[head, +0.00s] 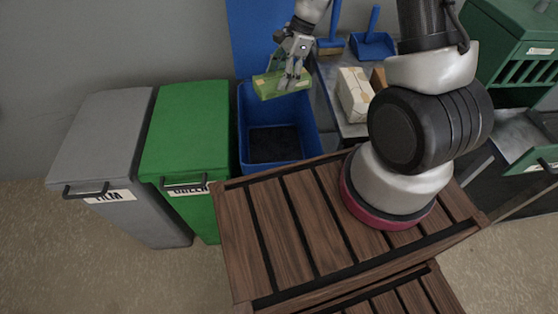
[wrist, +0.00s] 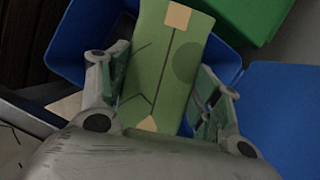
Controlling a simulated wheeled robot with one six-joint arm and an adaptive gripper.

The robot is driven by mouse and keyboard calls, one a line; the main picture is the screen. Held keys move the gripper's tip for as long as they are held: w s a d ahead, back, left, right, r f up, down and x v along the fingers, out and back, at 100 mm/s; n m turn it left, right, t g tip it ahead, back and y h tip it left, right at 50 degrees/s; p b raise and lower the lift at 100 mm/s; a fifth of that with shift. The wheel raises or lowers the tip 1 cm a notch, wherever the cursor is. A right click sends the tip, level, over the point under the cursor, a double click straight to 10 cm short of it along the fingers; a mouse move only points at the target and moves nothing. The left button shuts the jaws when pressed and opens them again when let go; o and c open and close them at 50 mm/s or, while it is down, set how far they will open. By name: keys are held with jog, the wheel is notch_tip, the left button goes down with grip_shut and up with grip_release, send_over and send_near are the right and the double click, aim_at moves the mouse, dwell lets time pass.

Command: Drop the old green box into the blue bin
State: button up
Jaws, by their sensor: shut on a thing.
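The old green box (head: 281,84) is a flat, worn green carton with tan tape patches and dark crease lines. It also fills the middle of the wrist view (wrist: 165,65). My gripper (head: 293,76) is shut on the box, with one finger on each side of it. The box hangs over the open blue bin (head: 246,125), near its top, and hides part of the bin's back. The bin's blue walls also show around the box in the wrist view (wrist: 75,50). The visible bin floor looks dark, with no object seen on it.
A lidded green bin (head: 185,130) and a lidded grey bin (head: 100,135) stand left of the blue bin. A metal bench (head: 345,122) to its right holds a pale carton (head: 354,95) and a blue dustpan (head: 373,45). A slatted wooden surface (head: 290,225) lies in front.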

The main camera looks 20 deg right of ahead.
jog(key=m, duration=0.2)
jog(key=m+t, duration=0.1)
jog(key=shift+s+a+r, duration=0.25)
jog(key=shift+r, duration=0.1)
jog(key=shift+f+m, duration=0.3)
jog(key=shift+f, duration=2.65)
jog(key=o, duration=1.2)
jog(key=shift+r, duration=0.15)
jog(key=v, duration=1.1)
jog(key=shift+s+r, duration=0.15)
jog(key=shift+r, duration=0.25)
